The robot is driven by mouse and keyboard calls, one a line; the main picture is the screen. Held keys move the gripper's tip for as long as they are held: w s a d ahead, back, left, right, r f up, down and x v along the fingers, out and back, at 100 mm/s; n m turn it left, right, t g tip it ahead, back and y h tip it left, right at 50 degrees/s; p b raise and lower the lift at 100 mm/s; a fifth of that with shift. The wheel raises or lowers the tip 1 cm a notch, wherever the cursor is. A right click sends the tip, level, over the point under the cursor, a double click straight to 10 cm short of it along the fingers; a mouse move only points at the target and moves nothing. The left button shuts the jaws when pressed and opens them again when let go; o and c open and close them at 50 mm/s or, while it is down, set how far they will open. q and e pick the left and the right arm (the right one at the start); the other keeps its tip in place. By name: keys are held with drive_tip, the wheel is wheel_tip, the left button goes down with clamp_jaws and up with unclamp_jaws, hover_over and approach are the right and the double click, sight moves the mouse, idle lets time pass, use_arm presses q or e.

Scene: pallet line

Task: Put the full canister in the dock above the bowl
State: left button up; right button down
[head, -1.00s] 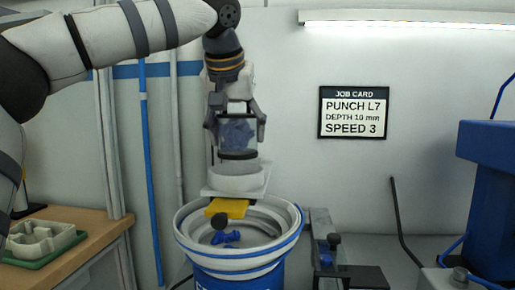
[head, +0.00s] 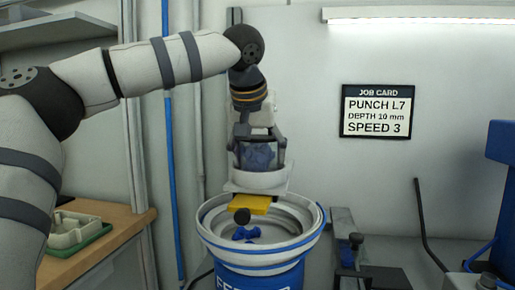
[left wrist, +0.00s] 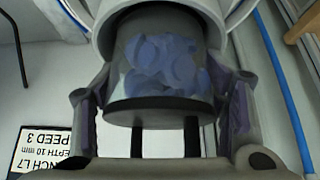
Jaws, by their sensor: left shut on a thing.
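The full canister (head: 262,156) is clear, with blue parts inside, and upright. Its lower end is inside the white dock ring (head: 260,182), above the bowl (head: 312,235). My left gripper (head: 259,150) comes from above and is shut on the canister's sides. In the left wrist view, the gripper's fingers (left wrist: 160,110) flank the canister (left wrist: 165,60), whose far end enters the white dock (left wrist: 103,30). The ring hides whether the canister is fully seated. My right gripper is not in view.
A yellow slide (head: 256,205) with a black knob (head: 241,216) sits under the dock. Several blue parts (head: 245,233) lie in the bowl. A wooden bench (head: 100,245) with a tray (head: 72,230) is at left. A blue machine (head: 500,190) stands at right.

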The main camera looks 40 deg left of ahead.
sight(257, 137)
use_arm(q)
drive_tip(key=o, duration=1.7)
drive_tip(key=shift+s+d+r+b, duration=0.15)
drive_tip(key=shift+r+b, duration=0.25)
drive_tip(key=shift+r, duration=0.5)
drive_tip(key=p+v, duration=0.1)
drive_tip(key=v, duration=0.5)
drive_tip(key=shift+r, duration=0.1)
drive_tip(key=v, duration=0.5)
drive_tip(key=shift+s+d, duration=0.1)
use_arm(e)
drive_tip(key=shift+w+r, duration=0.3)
